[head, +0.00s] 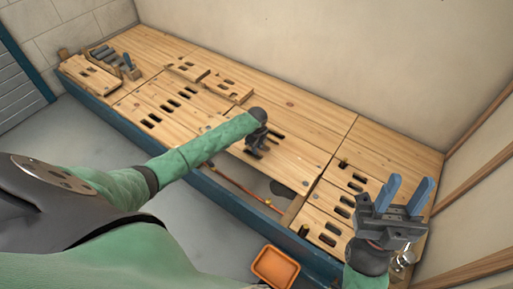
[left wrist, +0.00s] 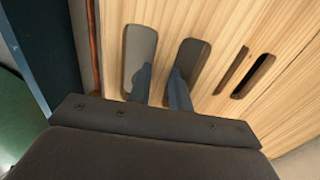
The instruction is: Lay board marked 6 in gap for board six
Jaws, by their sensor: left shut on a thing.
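A pale wooden board (head: 300,157) with slots lies under my left gripper (head: 257,148) in the head view. In the left wrist view my left gripper (left wrist: 160,88) has its two blue fingers in neighbouring slots of the board (left wrist: 216,95), shut on the strip between them. No number is readable on it. An open gap (head: 251,183) shows along the board's near side, with a copper pipe (head: 238,187) and a dark shape inside. I cannot tell whether the board is raised or resting. My right gripper (head: 408,190) is open and empty above the right end of the deck.
Slotted boards (head: 172,100) cover the deck on the left, and more lie at the right (head: 328,205). Loose boards (head: 228,87) lie on top towards the back. A rack of grey pieces (head: 108,56) stands far left. An orange bin (head: 276,267) is on the floor in front.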

